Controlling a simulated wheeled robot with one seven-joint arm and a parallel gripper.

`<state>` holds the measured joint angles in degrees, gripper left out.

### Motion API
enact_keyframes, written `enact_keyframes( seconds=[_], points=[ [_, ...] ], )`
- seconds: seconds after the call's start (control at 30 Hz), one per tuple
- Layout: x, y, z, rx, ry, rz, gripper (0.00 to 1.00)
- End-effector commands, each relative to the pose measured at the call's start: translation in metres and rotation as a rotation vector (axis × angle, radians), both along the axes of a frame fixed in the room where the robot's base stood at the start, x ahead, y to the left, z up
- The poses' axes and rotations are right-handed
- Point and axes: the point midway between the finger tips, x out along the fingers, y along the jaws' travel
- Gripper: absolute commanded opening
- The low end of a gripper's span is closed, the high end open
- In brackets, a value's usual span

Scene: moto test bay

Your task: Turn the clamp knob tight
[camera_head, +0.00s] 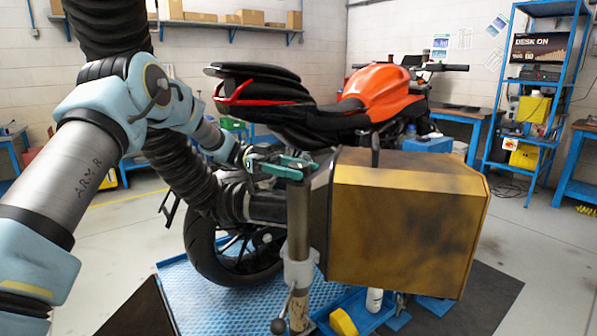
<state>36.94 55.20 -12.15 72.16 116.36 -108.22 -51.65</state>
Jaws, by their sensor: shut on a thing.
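My gripper (290,168), with teal fingers, is at the top of a brown upright post (299,215), just left of a large yellow-brown box (400,225). It is shut on what looks like the clamp knob at the post's top. The fingers hide most of that knob, so its shape and turn angle cannot be told. A grey clamp collar (298,270) sits lower on the post. A thin lever with a dark ball end (278,326) hangs from the collar, apart from my gripper.
An orange motorcycle (375,88) stands behind the box. A thick black ribbed hose (185,165) runs close to my arm and joins a dark pipe at the post. A blue tray (360,308) lies under the box. Open floor (540,260) is at the right.

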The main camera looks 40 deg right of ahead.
Motion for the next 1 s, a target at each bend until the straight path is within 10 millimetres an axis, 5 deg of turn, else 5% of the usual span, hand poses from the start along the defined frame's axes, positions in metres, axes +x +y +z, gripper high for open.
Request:
enact_keyframes(
  seconds=[0.43, 0.47, 0.7, 1.0],
  points=[
    [-0.001, -0.0007, 0.0021, -0.004, 0.003, -0.012, 0.08],
    [-0.001, -0.0007, 0.0022, -0.004, 0.003, -0.012, 0.65],
    [-0.0007, -0.0005, 0.0013, -0.003, 0.002, -0.011, 0.92],
    [0.0012, 0.0, 0.0001, -0.001, 0.002, -0.01, 0.93]
  ],
)
